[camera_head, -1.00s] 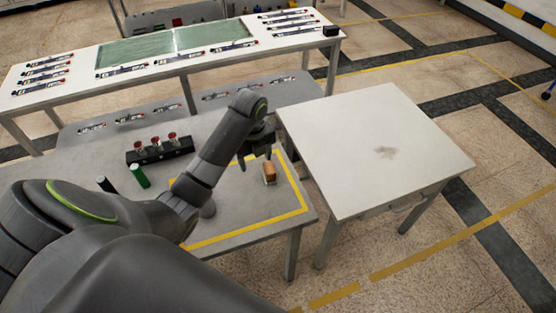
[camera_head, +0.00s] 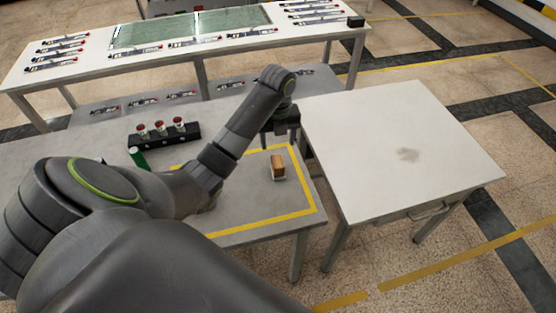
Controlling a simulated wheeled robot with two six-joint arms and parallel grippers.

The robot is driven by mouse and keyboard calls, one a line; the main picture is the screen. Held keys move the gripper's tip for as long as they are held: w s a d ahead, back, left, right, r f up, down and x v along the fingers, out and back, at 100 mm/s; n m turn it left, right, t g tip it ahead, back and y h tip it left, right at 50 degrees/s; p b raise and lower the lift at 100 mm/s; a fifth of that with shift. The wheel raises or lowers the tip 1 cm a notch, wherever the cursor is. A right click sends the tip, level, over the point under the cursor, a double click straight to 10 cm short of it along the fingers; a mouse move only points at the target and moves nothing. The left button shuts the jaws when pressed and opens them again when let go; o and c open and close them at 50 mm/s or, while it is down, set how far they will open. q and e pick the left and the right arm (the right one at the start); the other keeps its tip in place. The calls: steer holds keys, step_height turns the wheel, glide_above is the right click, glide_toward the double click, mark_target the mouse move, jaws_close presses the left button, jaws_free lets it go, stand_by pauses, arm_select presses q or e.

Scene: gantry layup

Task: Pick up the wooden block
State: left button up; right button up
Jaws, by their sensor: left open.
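The small brown wooden block (camera_head: 278,166) stands on a small pale base on the grey table (camera_head: 245,190), inside the yellow taped outline. My left gripper (camera_head: 281,143) points down just beyond the block in the picture, with its fingers spread and nothing between them. The block shows clear of the fingers, with a small gap; the exact height of the gripper above the table is hard to tell. My right gripper is not in the view.
A black rack (camera_head: 165,137) with red-topped pieces and a green cylinder (camera_head: 138,158) stand left of my forearm. A bare white table (camera_head: 400,150) adjoins on the right. A long white bench (camera_head: 200,55) with tools and a green panel lies behind.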

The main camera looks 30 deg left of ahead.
mark_target(278, 161)
arm_select(q)
step_height(278, 161, down, 5)
steer(key=b, duration=0.4)
steer(key=shift+f, duration=0.2)
steer(key=shift+f+b, duration=0.2)
steer(key=shift+b, duration=0.1)
steer(key=shift+s+d+f, duration=0.1)
steer(key=shift+s+f, duration=0.05)
steer(key=shift+f, duration=0.25)
steer(key=f, duration=0.1)
steer(key=f+p, duration=0.1)
steer(key=f, duration=0.1)
steer(key=shift+s+d+f, duration=0.1)
steer(key=shift+s+f, duration=0.1)
steer(key=shift+f, duration=0.45)
steer(key=shift+c, duration=0.3)
steer(key=c, duration=0.9)
steer(key=shift+c, duration=0.7)
